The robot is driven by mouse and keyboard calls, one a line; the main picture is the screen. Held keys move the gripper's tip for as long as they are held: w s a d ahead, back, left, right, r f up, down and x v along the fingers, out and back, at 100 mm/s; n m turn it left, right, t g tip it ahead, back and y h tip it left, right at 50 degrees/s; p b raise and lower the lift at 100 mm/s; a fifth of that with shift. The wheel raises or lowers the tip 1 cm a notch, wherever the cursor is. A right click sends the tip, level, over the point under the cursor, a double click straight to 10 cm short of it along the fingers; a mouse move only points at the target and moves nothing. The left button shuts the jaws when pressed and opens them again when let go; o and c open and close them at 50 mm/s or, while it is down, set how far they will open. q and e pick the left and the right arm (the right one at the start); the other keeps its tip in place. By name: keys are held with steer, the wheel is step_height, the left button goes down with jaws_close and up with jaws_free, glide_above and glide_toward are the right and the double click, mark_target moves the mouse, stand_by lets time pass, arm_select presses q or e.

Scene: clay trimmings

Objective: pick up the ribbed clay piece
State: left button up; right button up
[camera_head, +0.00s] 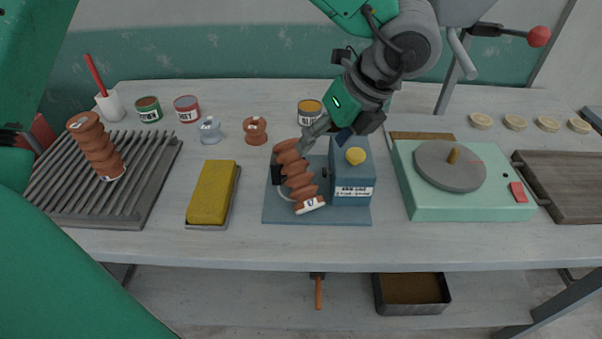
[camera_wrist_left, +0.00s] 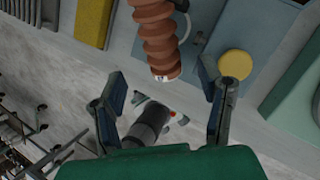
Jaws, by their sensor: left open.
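A ribbed brown clay piece (camera_head: 297,174) with a white label at its lower end stands tilted at the blue base plate (camera_head: 285,216) of a small blue machine (camera_head: 352,183). In the left wrist view the clay piece (camera_wrist_left: 156,38) lies ahead, between the lines of the two spread fingers of my left gripper (camera_wrist_left: 163,95). Nothing is held between these fingers. A similar ribbed piece (camera_head: 97,147) leans on the slatted rack at left. My right gripper does not show.
Slatted rack (camera_head: 62,200), yellow sponge-like block (camera_head: 212,190), small cans (camera_head: 187,108) and a brown spool (camera_head: 255,130) are left of the machine. A yellow knob (camera_head: 355,155) tops the machine. A green turntable unit (camera_head: 470,208) is to its right. The table's front strip is clear.

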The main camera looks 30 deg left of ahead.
mark_target(303, 165)
arm_select(q)
steer(key=x, duration=0.3)
steer(key=d+x, duration=0.1)
steer(key=x, duration=0.2)
steer(key=shift+f, duration=0.3)
steer(key=shift+s+a+f, duration=0.15)
steer(key=shift+a+f, duration=0.05)
steer(key=shift+a, duration=0.1)
steer(key=x, duration=0.2)
steer(key=a+x, duration=0.1)
steer(key=x, duration=0.2)
steer(key=shift+a, duration=0.15)
steer(key=shift+r, duration=0.15)
steer(key=shift+d, duration=0.25)
steer(key=c, duration=0.3)
steer(key=shift+d+r, duration=0.1)
steer(key=shift+d, duration=0.15)
jaws_close()
steer(key=shift+a+r, duration=0.3)
steer(key=shift+r, duration=0.2)
steer(key=r, duration=0.8)
steer(key=shift+d+r, duration=0.2)
steer(key=shift+r, duration=0.3)
